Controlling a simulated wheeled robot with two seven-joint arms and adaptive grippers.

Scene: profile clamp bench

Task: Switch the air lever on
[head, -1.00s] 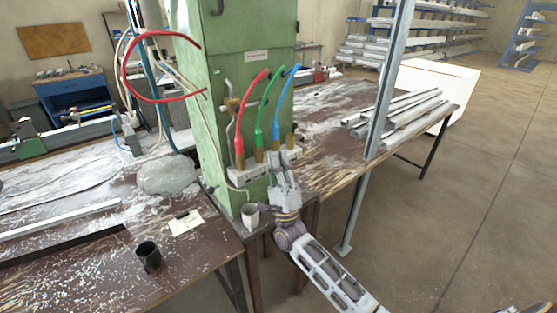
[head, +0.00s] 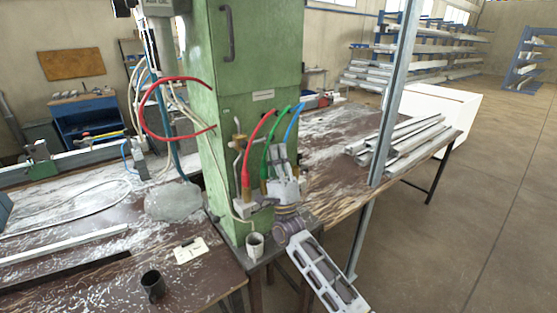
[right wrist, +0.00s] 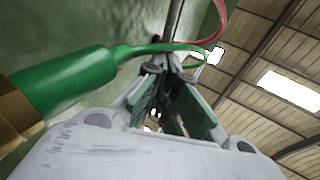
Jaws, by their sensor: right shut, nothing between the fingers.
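The green cabinet (head: 255,70) carries a manifold with a red hose (head: 247,165), a green hose (head: 268,155) and a blue hose (head: 291,122). A brass valve with a grey lever-like handle (head: 238,147) is on the cabinet face, left of the red hose; I take it for the air lever, and its setting is too small to tell. My right gripper (head: 282,158) points up in front of the manifold's right part, hiding the blue hose's lower end. It is shut and empty. In the right wrist view its fingertips (right wrist: 165,62) meet beside the green hose (right wrist: 65,82). My left gripper is out of view.
A grey upright post (head: 391,110) rises right of my arm. Metal profiles (head: 405,140) lie on the right bench. Floor is free at right.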

